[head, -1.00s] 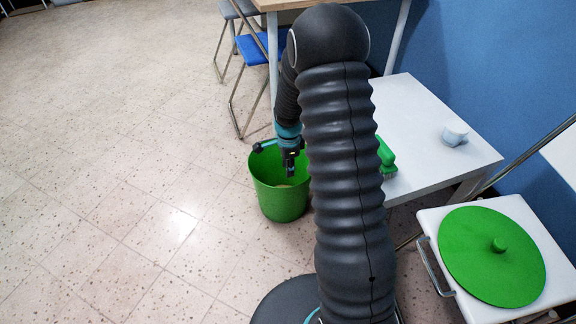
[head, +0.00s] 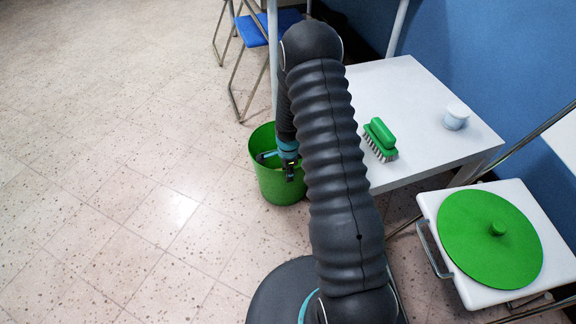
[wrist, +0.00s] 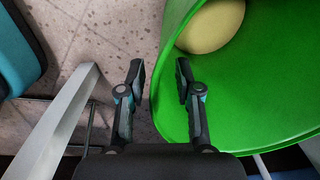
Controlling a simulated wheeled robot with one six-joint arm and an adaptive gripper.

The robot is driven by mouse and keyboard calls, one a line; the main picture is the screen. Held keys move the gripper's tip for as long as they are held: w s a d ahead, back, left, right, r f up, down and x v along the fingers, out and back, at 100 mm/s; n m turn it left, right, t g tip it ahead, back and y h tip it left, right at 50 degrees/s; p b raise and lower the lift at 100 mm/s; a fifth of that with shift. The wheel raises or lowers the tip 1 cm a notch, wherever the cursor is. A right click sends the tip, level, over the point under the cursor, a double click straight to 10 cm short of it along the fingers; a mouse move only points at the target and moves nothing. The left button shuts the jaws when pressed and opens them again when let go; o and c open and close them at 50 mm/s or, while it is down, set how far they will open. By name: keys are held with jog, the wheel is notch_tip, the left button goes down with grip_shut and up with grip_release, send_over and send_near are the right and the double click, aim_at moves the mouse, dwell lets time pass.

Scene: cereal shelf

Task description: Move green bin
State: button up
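The green bin (head: 281,188) stands upright on the tiled floor, left of the low white table and partly hidden behind my arm in the head view. In the wrist view the bin (wrist: 275,75) fills the right side, with a pale yellow round thing (wrist: 211,24) inside it. My gripper (wrist: 160,82) is open at the bin's rim. One finger is outside the wall and the other is on the inner side, with the bin's edge between them. A gap shows beside the outer finger. In the head view my gripper (head: 289,172) is at the bin's right part.
A low white table (head: 410,85) holds a green-handled brush (head: 379,137) and a pale cup (head: 456,117). A green round lid (head: 480,240) lies on a white stool at the right. A blue-seated chair (head: 268,27) stands behind the bin. The floor at left is clear.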

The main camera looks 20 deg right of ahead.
jog(key=shift+f, duration=0.45)
grip_shut()
jog(key=shift+a, duration=0.1)
